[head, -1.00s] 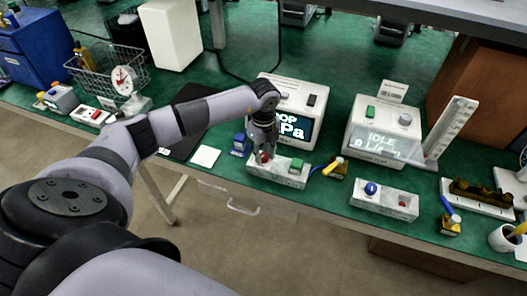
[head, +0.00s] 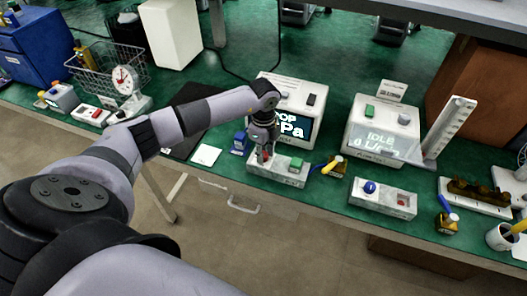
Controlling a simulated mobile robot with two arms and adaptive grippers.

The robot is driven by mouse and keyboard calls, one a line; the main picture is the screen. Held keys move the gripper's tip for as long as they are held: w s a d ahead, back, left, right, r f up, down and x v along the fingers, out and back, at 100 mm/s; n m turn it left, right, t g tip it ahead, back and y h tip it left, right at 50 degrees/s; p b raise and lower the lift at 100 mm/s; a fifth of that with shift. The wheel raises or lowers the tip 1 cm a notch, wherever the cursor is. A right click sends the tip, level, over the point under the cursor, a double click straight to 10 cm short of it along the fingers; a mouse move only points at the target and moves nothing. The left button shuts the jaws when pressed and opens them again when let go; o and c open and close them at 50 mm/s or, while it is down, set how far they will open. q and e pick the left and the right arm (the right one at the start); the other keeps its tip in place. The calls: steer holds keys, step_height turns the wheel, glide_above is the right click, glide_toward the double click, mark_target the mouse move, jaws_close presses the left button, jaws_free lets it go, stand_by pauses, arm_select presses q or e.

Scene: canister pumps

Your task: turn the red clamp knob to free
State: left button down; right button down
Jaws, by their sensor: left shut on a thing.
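The red clamp knob (head: 264,157) sits at the left end of a grey block (head: 290,178) near the front of the green bench. The block also has a green part (head: 296,163) towards its right end. My left gripper (head: 265,155) points down at the knob from above and is shut on it. Its fingers hide most of the knob, so its turn angle cannot be read. My right gripper is not in view.
A white pump with a lit display (head: 292,129) stands just behind the block. A second unit reading IDLE (head: 380,138) and a block with a blue knob (head: 370,188) stand to the right.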

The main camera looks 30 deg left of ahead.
arm_select(q)
steer(key=c, duration=1.3)
jaws_free()
step_height(320, 180, up, 12)
steer(key=shift+d, duration=0.1)
